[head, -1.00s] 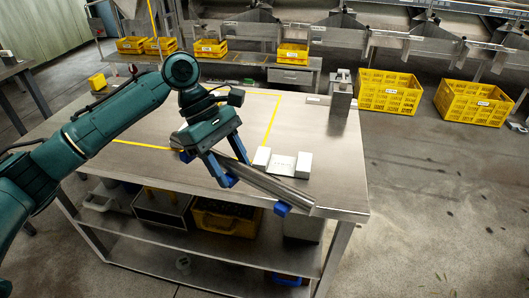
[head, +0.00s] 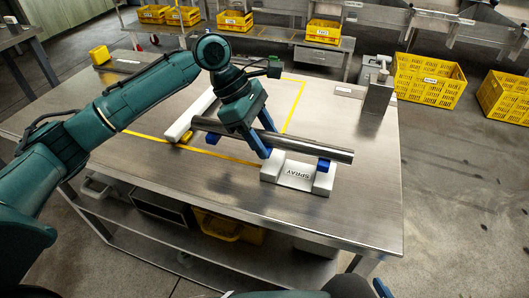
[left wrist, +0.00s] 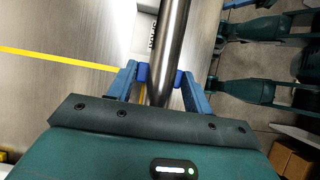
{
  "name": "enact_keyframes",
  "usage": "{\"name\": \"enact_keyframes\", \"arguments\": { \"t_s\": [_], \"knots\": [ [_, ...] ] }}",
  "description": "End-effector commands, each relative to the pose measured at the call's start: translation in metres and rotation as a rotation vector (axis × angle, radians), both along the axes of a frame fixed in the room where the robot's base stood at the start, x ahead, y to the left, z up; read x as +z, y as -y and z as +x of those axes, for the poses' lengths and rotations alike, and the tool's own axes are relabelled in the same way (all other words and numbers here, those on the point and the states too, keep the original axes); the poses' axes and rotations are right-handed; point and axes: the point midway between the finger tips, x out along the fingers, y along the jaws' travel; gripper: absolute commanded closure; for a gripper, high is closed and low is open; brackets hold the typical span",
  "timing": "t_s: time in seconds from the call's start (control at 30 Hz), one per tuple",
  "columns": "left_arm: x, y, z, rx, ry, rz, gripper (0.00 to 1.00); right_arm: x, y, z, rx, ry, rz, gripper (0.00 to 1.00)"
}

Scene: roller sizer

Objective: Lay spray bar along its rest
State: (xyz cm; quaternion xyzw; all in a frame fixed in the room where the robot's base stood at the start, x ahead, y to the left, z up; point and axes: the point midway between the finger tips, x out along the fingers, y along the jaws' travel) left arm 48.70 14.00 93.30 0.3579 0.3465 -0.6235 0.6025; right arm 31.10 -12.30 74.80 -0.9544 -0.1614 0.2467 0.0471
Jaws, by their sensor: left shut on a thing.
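The spray bar (head: 310,147) is a long grey metal tube with a blue piece (head: 322,165) below it near its right end. My left gripper (head: 262,146) is shut around the tube, its blue fingers either side of it. The rest (head: 296,174) is a white base with a raised block at each end and a SPRAY label. The tube passes over the rest's far side in the head view; I cannot tell whether they touch. The left wrist view shows the tube (left wrist: 167,45) running away from the fingers, beside the rest (left wrist: 143,32). A dark part with a blue tip at the bottom edge may be my right gripper (head: 383,288).
A metal block (head: 378,93) stands at the table's back right, and a yellow block (head: 99,54) at the back left. The right front tabletop is clear.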

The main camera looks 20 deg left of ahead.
Motion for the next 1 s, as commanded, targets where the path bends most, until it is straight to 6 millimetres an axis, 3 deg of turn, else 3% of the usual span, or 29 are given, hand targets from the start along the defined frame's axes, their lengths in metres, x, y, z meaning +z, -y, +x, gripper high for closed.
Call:
{"name": "enact_keyframes", "arguments": {
  "t_s": [0.3, 0.67, 0.7, 0.93, 1.0],
  "knots": [
    [-0.045, -0.001, 0.0, 0.001, 0.0, 0.0, 0.9, -0.004, 0.0, 0.001, -0.003, 0.006, 0.007, 0.46],
    [-0.046, 0.0, 0.0, 0.0, 0.001, -0.001, 0.9, 0.001, 0.001, -0.001, -0.005, 0.005, 0.005, 0.46],
    [-0.048, 0.0, 0.0, -0.001, 0.001, 0.001, 0.46, -0.002, 0.001, -0.001, -0.005, 0.005, 0.004, 0.46],
    [-0.048, 0.0, 0.0, -0.001, 0.001, 0.0, 0.28, -0.002, 0.001, -0.001, -0.005, 0.004, 0.004, 0.46],
    [-0.048, 0.0, 0.0, -0.001, 0.001, 0.0, 0.28, -0.003, 0.001, -0.001, -0.005, 0.004, 0.004, 0.46]
  ]
}}
